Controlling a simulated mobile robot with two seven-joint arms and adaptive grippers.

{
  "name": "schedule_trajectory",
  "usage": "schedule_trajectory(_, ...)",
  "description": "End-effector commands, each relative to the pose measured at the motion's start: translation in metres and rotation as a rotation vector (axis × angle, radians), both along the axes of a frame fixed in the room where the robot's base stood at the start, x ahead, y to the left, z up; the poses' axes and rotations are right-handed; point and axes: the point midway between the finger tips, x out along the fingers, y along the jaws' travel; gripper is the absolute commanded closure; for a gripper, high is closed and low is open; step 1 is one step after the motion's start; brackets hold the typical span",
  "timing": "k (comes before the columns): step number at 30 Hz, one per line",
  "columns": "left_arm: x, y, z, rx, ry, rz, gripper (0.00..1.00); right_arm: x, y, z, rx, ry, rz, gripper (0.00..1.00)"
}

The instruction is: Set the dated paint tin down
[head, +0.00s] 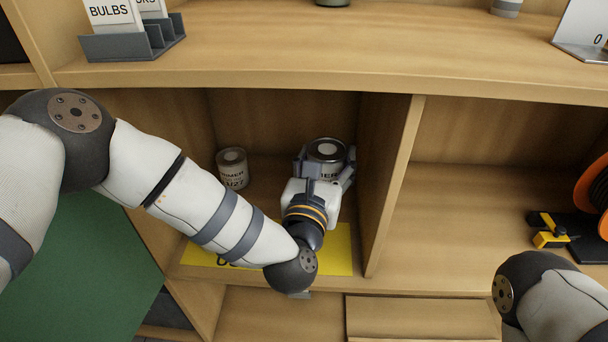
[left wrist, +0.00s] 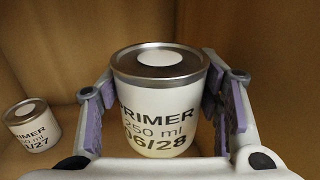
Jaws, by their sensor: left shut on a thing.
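A white paint tin with a silver rim and a white spot on its lid (head: 326,150) is in the open cubby under the bench top. Its label reads PRIMER 250 ml 06/28 in the left wrist view (left wrist: 158,110). My left gripper (head: 325,165) is shut on this tin, with a purple-padded finger on each side; the tin is upright. I cannot tell whether its base touches the cubby floor. A second, similar tin (head: 232,168) stands to the left, apart from it; its label ends in /27 in the left wrist view (left wrist: 32,125). My right gripper is out of view.
A yellow sign (head: 338,252), partly hidden by my left arm, is at the cubby's front edge. A wooden divider (head: 392,180) bounds the cubby on the right. The right compartment holds an orange reel (head: 590,185) and a yellow-black tool (head: 548,232). Grey card holder (head: 135,42) is above.

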Motion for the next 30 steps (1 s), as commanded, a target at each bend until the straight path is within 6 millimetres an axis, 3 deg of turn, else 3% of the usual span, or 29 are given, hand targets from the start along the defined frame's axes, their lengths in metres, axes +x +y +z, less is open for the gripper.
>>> schedule_trajectory(1, 0.014, 0.0, -0.019, 0.0, 0.003, 0.001, 0.83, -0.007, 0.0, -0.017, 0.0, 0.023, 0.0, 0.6)
schedule_trajectory(6, 0.065, 0.0, -0.047, 0.0, 0.005, 0.002, 0.83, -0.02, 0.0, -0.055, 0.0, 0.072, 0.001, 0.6)
schedule_trajectory(9, 0.082, -0.001, -0.074, 0.001, 0.01, -0.001, 0.83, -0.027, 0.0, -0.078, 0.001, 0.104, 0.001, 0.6)
schedule_trajectory(12, 0.095, 0.0, -0.083, -0.001, 0.007, -0.001, 0.83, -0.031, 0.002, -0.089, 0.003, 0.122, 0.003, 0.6)
schedule_trajectory(17, 0.106, 0.0, -0.091, 0.0, 0.003, -0.001, 0.83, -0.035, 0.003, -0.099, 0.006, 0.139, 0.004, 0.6)
schedule_trajectory(22, 0.109, -0.001, -0.122, 0.001, 0.006, -0.003, 0.83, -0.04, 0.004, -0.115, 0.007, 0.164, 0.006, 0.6)
schedule_trajectory(30, 0.108, 0.0, -0.119, -0.001, 0.0, -0.001, 0.83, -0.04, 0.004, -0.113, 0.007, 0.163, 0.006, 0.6)
